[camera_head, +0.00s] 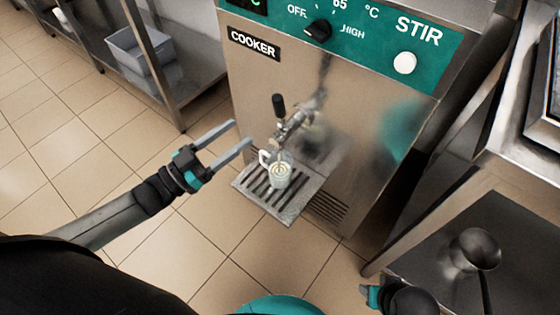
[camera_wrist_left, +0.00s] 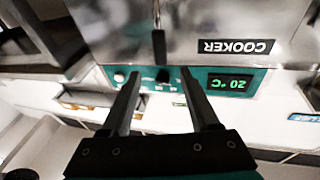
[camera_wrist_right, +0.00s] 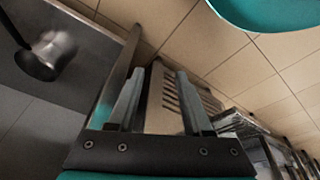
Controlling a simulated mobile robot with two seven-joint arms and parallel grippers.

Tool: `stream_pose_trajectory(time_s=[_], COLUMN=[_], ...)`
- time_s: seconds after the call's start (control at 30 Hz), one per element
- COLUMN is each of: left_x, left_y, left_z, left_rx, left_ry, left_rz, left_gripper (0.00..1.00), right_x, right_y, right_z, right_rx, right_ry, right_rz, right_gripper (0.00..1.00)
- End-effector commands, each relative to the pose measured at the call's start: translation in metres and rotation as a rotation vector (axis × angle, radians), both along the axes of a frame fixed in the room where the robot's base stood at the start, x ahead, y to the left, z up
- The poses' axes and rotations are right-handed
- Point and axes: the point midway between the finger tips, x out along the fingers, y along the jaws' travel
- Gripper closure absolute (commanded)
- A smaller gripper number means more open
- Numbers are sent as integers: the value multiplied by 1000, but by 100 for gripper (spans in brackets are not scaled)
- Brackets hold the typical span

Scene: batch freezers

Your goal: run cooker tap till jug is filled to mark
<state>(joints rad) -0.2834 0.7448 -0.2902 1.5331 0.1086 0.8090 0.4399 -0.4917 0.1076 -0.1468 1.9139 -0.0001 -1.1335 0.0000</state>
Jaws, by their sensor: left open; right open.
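The cooker (camera_head: 270,90) is a steel cabinet with a green control panel. Its tap (camera_head: 292,122) has a black handle (camera_head: 278,105) that stands upright. A clear jug (camera_head: 280,172) stands on the slotted drip tray (camera_head: 262,200) under the tap. The jug's fill level and mark are too small to tell. My left gripper (camera_head: 240,142) is open and empty, just left of the tap and jug. In the left wrist view the tap handle (camera_wrist_left: 159,46) shows beyond the open fingers (camera_wrist_left: 160,90). My right gripper (camera_wrist_right: 155,95) is open and empty, low at the right.
The panel has a black dial (camera_head: 317,30) and a white STIR button (camera_head: 405,63). A ladle (camera_head: 475,250) lies on the shelf of a steel table at the right. A grey bin (camera_head: 138,50) sits on a rack at the back left. Tiled floor is clear at the left.

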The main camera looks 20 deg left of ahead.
Motion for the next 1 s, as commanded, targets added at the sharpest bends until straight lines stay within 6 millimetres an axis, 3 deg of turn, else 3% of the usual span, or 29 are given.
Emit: stream_pose_trajectory(time_s=[0.17, 0.47, 0.7, 1.0], left_x=[0, 2, 2, 1], left_y=[0, -2, -2, -2], left_z=[1, 13, 19, 19], left_rx=[3, 45, 89, 118], left_ry=[4, 66, 130, 169], left_rz=[0, 4, 8, 12], left_gripper=[38, 38, 38, 38], right_x=[1, -17, -48, -72], right_y=[0, -15, -32, -45], right_z=[2, -49, -87, -106], right_rx=[1, -22, -42, -53], right_ry=[-4, 33, 58, 69], right_rz=[0, 5, 7, 9], right_gripper=[50, 50, 50, 50])
